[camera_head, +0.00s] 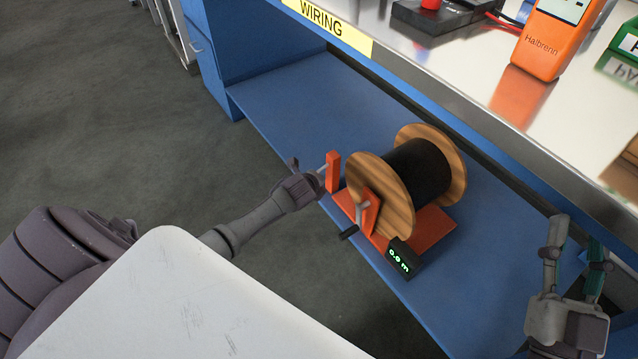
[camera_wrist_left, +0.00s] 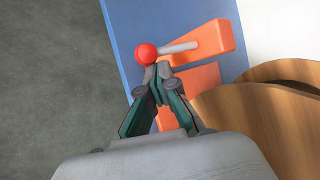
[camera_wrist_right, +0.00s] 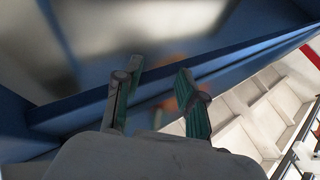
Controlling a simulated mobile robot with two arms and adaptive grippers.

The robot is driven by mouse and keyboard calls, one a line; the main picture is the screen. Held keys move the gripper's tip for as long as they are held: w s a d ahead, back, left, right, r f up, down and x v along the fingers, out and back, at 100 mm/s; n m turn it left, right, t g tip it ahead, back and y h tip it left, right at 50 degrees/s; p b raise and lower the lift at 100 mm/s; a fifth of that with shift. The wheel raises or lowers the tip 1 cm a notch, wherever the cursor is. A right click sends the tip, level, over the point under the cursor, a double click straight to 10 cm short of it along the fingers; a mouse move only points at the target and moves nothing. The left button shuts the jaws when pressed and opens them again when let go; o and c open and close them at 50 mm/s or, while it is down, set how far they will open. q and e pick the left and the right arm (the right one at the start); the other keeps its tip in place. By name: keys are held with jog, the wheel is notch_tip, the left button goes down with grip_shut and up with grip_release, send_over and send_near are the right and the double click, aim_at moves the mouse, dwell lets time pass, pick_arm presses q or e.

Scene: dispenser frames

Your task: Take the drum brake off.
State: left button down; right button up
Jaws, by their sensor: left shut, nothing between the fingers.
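The cable drum (camera_head: 385,190) has wooden flanges and black cable, and sits on an orange stand (camera_head: 436,229) on the blue lower shelf. A brake lever with a red ball knob (camera_wrist_left: 146,54) and a grey rod (camera_wrist_left: 178,48) joins an orange upright (camera_wrist_left: 212,50); in the head view my left gripper hides the knob. My left gripper (camera_head: 312,180) is shut and empty beside that upright (camera_head: 332,171). In the left wrist view its fingertips (camera_wrist_left: 158,72) are right at the knob; I cannot tell whether they touch. My right gripper (camera_head: 576,238) is open and empty at the right.
A crank with a black grip (camera_head: 349,232) sticks out from the near upright. A small display (camera_head: 400,260) reads 0.0 m. The metal worktop (camera_head: 450,75) overhangs the shelf, with an orange meter (camera_head: 553,38) on it. A white surface (camera_head: 180,300) fills the lower left.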

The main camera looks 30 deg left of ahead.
pick_arm(q)
jog(key=shift+a+r, duration=0.1)
jog(key=shift+a, duration=0.2)
pick_arm(e)
jog(key=shift+w+f, duration=0.1)
pick_arm(q)
jog(key=shift+r+p, duration=0.8)
jog(key=shift+p, duration=0.25)
pick_arm(e)
notch_tip(320, 180, down, 8)
jog(key=w+d+g+h, duration=0.1)
jog(key=g+h, duration=0.1)
jog(key=g, duration=0.3)
jog(key=shift+w, duration=0.1)
pick_arm(q)
jog(key=v, duration=1.2)
jog(key=shift+d, duration=0.25)
pick_arm(e)
jog(key=shift+a, duration=0.1)
